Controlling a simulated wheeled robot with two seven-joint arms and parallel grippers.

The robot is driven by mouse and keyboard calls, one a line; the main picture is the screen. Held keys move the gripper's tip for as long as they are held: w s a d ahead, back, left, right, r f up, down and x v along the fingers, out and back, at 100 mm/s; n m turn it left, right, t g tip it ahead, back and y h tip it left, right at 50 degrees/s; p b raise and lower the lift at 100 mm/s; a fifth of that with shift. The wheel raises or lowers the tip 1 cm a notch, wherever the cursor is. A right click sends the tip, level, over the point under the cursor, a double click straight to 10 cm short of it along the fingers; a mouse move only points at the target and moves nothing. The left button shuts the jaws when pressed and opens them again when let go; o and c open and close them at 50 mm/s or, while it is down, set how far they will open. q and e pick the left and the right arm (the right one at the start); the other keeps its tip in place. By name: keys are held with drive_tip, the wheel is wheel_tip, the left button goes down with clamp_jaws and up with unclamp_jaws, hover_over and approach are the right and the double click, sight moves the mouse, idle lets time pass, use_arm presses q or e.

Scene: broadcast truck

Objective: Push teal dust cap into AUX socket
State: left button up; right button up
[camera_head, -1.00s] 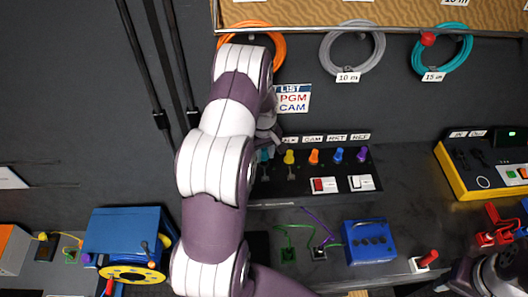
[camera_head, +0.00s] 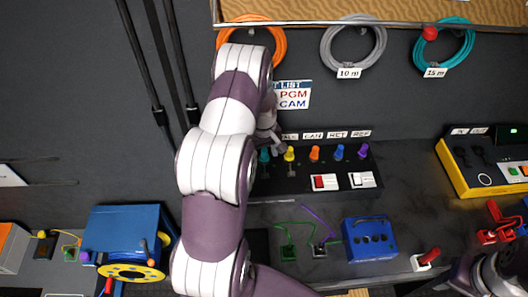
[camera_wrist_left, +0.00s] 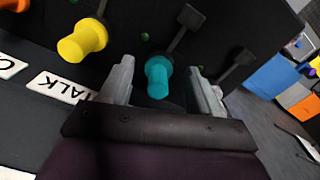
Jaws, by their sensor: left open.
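The teal dust cap (camera_head: 264,156) is at the left end of the row of coloured caps on the black panel. In the left wrist view the teal cap (camera_wrist_left: 158,77) stands between my open left gripper's fingers (camera_wrist_left: 162,85), with a gap on both sides. In the head view my left gripper (camera_head: 268,137) is at the cap, partly hidden by my arm. The AUX socket and its label are not visible; I cannot tell how deep the cap sits. My right gripper is not in view; part of my right arm shows at lower right.
Orange, blue and purple caps continue to the right. Red and white switches (camera_head: 325,182) sit in front. A blue box (camera_head: 370,240) and loose green cables lie on the bench.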

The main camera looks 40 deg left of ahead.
sight(263, 150)
use_arm(q)
wheel_tip(263, 150, up, 12)
drive_tip(key=b, duration=0.2)
drive_tip(key=shift+r, duration=0.25)
drive_tip(key=s+d+r+m+t, duration=0.1)
drive_tip(key=s+d+m, duration=1.1)
drive_tip(key=d, duration=0.7)
drive_tip(key=shift+s+r, duration=0.2)
drive_tip(key=shift+s, duration=1.05)
